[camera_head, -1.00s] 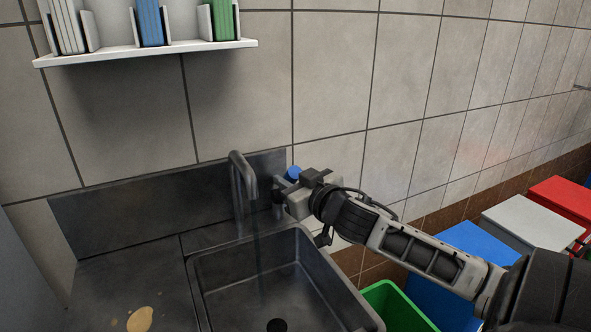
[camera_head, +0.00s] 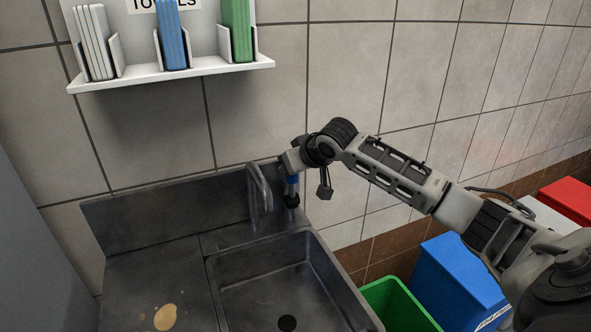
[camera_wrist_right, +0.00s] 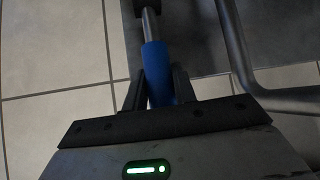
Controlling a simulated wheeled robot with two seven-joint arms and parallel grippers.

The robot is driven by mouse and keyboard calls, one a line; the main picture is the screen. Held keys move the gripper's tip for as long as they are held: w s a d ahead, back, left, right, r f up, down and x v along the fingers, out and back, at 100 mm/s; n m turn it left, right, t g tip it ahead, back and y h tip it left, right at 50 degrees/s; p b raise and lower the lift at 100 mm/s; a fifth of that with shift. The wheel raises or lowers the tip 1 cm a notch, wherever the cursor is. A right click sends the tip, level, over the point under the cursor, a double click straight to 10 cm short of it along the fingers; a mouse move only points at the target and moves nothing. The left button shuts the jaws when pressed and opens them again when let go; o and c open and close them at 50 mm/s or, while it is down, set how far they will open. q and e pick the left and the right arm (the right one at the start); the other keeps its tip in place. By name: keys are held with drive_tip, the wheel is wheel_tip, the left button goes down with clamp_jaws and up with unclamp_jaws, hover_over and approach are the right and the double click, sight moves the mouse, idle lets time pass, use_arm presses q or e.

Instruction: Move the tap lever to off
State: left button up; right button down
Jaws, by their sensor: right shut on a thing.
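The tap has a grey curved spout (camera_head: 260,184) at the back of the steel sink (camera_head: 222,270). No water stream shows below the spout. The lever with a blue grip (camera_head: 292,186) is beside the spout, to its right. In the wrist view the blue grip (camera_wrist_right: 158,72) sits between the two dark fingers, on a grey metal stem. My right gripper (camera_wrist_right: 157,88) is shut on the lever's blue grip. In the head view my right gripper (camera_head: 290,171) is above the lever, partly covering it. My left gripper is not in view.
A towel shelf (camera_head: 180,76) hangs on the tiled wall at upper left. A green bin (camera_head: 398,305), a blue bin (camera_head: 458,275) and a red bin (camera_head: 568,202) stand right of the sink. A tan stain (camera_head: 165,317) marks the counter.

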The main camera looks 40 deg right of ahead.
drive_tip(key=shift+w+g, duration=0.15)
drive_tip(key=shift+g, duration=0.15)
drive_tip(key=c, duration=1.1)
unclamp_jaws()
drive_tip(key=shift+w, duration=0.1)
drive_tip(key=b+v, duration=0.2)
drive_tip(key=v, duration=1.4)
drive_tip(key=shift+d, duration=0.15)
drive_tip(key=shift+f, duration=0.1)
